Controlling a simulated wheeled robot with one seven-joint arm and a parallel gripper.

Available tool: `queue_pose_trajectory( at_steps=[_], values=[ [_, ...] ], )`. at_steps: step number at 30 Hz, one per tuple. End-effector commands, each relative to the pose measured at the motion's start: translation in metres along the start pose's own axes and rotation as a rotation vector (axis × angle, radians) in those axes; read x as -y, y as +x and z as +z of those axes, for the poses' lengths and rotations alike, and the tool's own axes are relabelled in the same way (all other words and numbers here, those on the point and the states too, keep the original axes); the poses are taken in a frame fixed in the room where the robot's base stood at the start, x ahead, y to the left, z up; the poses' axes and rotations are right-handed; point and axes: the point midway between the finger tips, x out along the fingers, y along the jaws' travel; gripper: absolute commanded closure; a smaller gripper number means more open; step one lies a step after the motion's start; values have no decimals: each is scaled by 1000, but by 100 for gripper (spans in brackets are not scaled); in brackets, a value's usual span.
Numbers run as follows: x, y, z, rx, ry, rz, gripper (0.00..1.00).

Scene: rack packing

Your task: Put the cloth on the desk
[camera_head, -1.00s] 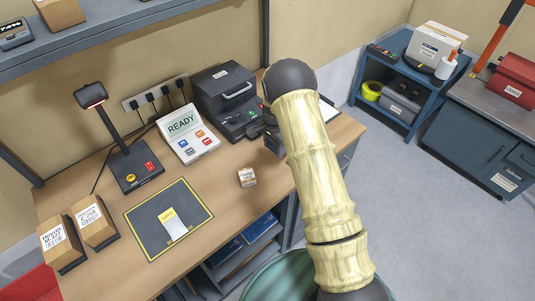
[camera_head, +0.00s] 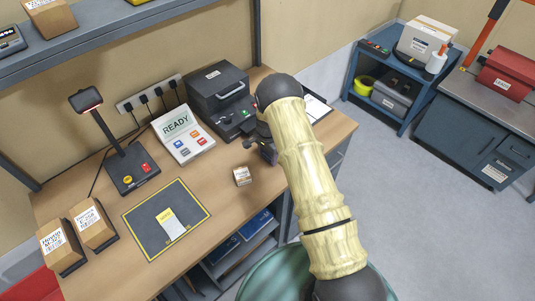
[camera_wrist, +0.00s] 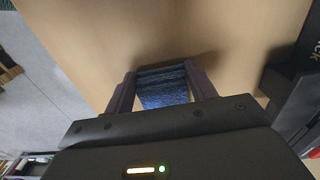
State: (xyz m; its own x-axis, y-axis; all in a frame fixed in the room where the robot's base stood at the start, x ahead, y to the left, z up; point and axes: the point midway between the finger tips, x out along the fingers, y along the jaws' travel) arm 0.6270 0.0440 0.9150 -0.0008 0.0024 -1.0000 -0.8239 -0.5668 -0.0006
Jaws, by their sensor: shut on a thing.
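The cloth (camera_wrist: 163,88) is dark blue and shows between the two fingers in the wrist view. My gripper (camera_wrist: 160,85) is shut on it, over the wooden desk top. In the head view my gripper (camera_head: 262,150) is near the desk's right part, mostly hidden behind my arm. The desk (camera_head: 120,205) is a long wooden top against the wall. Whether the cloth touches the desk top cannot be told.
A small box (camera_head: 242,176) stands left of my gripper. A black printer-like device (camera_head: 222,92), a READY panel (camera_head: 183,133), a scanner stand (camera_head: 133,172) and a dark mat (camera_head: 150,225) occupy the desk. A clipboard (camera_head: 315,106) lies at its right end.

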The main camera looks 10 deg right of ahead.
Motion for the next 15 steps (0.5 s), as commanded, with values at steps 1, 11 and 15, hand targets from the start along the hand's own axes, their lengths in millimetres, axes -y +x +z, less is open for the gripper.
queue_pose_trajectory(
  at_steps=[1,11,15],
  values=[
    [0,0,0,0,0,0,67],
    [0,2,0,0,0,0,22],
    [0,2,0,0,0,0,22]
  ],
)
